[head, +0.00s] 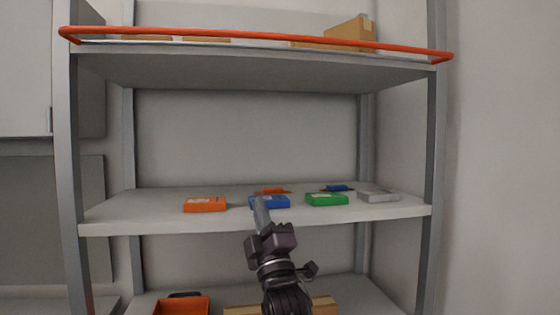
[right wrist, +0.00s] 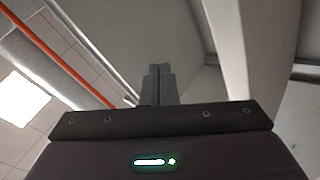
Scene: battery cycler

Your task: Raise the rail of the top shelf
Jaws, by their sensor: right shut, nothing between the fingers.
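The orange rail (head: 260,38) runs along the front of the top shelf (head: 250,70), with its bent ends at the two front posts. In the head view it shows just above the shelf's front edge. The rail also crosses the upper left of the right wrist view (right wrist: 65,58), apart from the fingers. My right gripper (head: 260,203) is shut and empty, pointing up in front of the middle shelf, well below the rail. Its closed fingers also show in the right wrist view (right wrist: 160,72). My left gripper is not in view.
The middle shelf (head: 150,213) holds several battery packs, among them an orange one (head: 205,205), a green one (head: 326,199) and a grey one (head: 378,196). Cardboard boxes (head: 350,30) lie on the top shelf. An orange bin (head: 182,306) stands below.

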